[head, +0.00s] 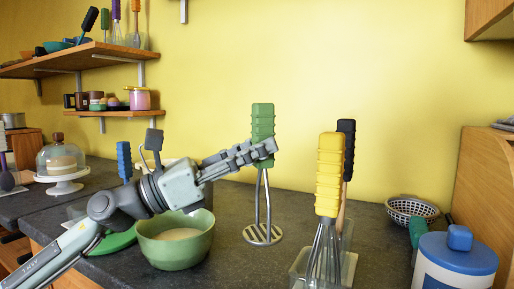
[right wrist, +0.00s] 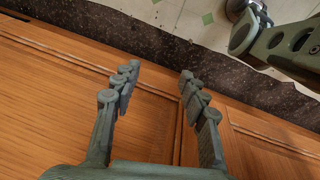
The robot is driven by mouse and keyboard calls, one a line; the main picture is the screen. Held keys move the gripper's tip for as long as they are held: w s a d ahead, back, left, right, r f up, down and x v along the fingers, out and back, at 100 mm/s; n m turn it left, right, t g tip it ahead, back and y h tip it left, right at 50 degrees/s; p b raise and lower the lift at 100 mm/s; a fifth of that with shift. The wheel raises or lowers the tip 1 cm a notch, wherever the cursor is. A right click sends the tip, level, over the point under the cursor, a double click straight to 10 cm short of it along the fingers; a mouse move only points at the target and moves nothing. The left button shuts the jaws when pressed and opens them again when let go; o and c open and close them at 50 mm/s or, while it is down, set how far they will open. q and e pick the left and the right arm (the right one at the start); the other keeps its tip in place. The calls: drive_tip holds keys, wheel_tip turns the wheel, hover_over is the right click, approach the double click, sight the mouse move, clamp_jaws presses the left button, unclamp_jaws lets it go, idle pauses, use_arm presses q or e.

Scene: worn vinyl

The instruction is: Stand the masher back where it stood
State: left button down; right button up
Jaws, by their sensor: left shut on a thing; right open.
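The masher (head: 263,118) has a green ribbed handle, two steel rods and a round slotted foot. It is upright near the middle of the head view. My left gripper (head: 266,148) comes in from the left and is shut on the lower part of the green handle. The foot is at or just above the dark counter (head: 210,262); I cannot tell whether it touches. My right gripper (right wrist: 155,85) is open and empty in the right wrist view, in front of wooden cabinet fronts (right wrist: 60,100).
A green bowl (head: 175,245) with pale contents stands left of the masher, below my left arm. A clear holder (head: 347,268) with a yellow-handled whisk (head: 329,175) and a black-handled tool (head: 346,135) stands to the right. A blue-lidded canister (head: 457,255) and a colander (head: 411,209) are farther right.

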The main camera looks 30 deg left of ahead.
sight(260, 180)
use_arm(q)
drive_tip(key=shift+f, duration=0.1)
use_arm(e)
drive_tip(key=shift+d, duration=0.2)
use_arm(q)
drive_tip(key=shift+f+b, duration=0.3)
drive_tip(key=shift+b, duration=0.05)
drive_tip(key=shift+f+b, duration=0.75)
drive_tip(key=shift+f, duration=0.1)
drive_tip(key=shift+f+b, duration=0.9)
drive_tip(key=shift+f, duration=0.1)
drive_tip(key=shift+f+b, duration=0.5)
drive_tip(key=shift+f, duration=0.1)
use_arm(e)
drive_tip(key=w+r, duration=0.2)
drive_tip(key=r, duration=0.4)
drive_tip(key=w+a+r+t, duration=0.1)
drive_tip(key=w+r, duration=0.2)
drive_tip(key=r, duration=0.4)
drive_tip(key=shift+r, duration=0.25)
use_arm(q)
drive_tip(key=shift+f+b, duration=0.55)
drive_tip(key=shift+f, duration=0.1)
use_arm(e)
drive_tip(key=shift+f, duration=0.6)
